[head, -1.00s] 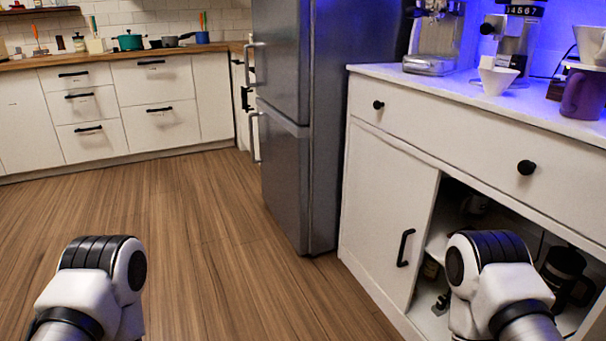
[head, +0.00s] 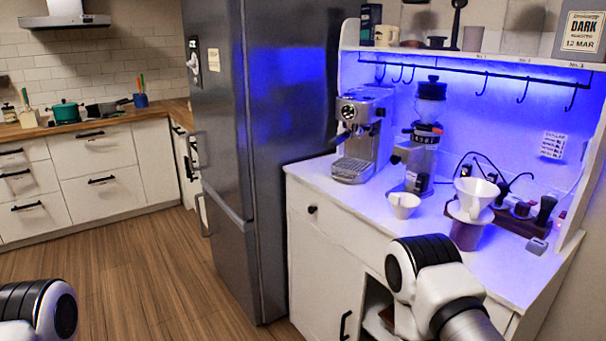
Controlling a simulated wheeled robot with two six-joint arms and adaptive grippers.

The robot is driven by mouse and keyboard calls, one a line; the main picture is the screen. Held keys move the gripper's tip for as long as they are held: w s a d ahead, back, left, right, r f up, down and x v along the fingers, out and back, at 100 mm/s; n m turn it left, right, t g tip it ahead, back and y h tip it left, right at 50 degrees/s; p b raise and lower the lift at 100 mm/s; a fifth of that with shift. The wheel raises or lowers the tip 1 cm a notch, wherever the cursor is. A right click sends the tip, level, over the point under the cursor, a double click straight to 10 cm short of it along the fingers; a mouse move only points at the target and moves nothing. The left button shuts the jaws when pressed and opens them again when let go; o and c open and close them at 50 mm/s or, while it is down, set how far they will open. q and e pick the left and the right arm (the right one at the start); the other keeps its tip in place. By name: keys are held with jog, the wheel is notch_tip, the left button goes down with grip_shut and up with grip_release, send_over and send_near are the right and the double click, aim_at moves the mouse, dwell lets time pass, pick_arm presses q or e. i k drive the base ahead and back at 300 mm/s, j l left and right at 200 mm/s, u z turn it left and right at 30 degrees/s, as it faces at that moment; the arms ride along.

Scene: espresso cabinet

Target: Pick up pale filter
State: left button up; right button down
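A small white tapered vessel (head: 403,204) stands on the white counter in front of the grinder in the head view. A white cone dripper (head: 476,192) sits on top of a purple-brown vessel (head: 466,234) to its right. I cannot tell for sure which of these pale pieces is the filter. Neither gripper is in view. Only rounded white and black links of my arms show, one at the lower left and one low in front of the cabinet, hiding part of its front and counter edge.
The white counter (head: 340,188) carries an espresso machine (head: 363,135), a grinder (head: 421,160) and a dark wooden stand (head: 518,222) with tools at the right. A hook rail and shelf run above. A tall grey fridge (head: 280,130) stands left of the cabinet. Wooden floor is clear at the left.

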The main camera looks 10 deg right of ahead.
aim_at(403, 205)
jog(key=z, duration=1.35)
